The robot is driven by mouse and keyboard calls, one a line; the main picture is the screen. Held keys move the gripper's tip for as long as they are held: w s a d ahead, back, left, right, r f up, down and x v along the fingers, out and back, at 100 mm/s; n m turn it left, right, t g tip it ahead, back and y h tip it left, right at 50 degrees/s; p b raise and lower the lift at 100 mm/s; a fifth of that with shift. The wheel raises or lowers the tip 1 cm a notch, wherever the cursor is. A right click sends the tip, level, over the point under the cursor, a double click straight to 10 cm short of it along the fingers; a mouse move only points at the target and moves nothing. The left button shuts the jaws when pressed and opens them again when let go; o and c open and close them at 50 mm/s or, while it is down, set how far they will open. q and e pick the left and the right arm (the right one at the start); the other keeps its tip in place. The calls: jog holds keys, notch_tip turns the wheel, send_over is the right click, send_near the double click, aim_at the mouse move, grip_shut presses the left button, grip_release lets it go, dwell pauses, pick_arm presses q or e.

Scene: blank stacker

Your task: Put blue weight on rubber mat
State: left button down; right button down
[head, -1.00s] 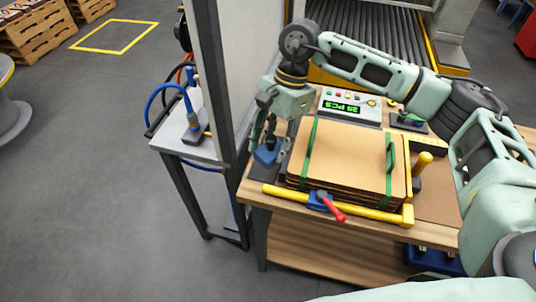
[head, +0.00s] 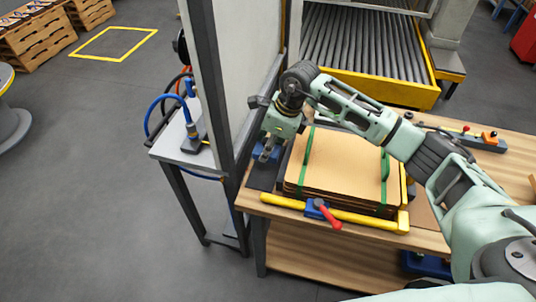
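My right gripper (head: 266,154) is at the left end of the workbench, pointing down over the blue weight. The blue weight (head: 258,153) is largely hidden behind its fingers, with only bits of blue showing. I cannot tell whether the fingers are closed on it or whether its base touches the surface. The dark rubber mat (head: 263,178) lies at the bench's left end, just in front of the weight and left of the cardboard stack. My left gripper is not in view.
A cardboard stack (head: 340,168) with green straps fills the bench middle. A yellow bar (head: 365,219) with a red-handled clamp (head: 327,213) runs along the front. A framed panel (head: 240,75) stands close on the left. A roller conveyor (head: 360,45) is behind.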

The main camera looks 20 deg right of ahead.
jog(key=shift+f+p, duration=0.45)
jog(key=shift+f, duration=1.6)
jog(key=c, duration=1.5)
grip_release()
jog(key=shift+f, duration=0.25)
jog(key=o, duration=0.5)
jog(key=shift+s, duration=0.1)
jog(key=shift+c, duration=0.2)
jog(key=shift+r, duration=0.1)
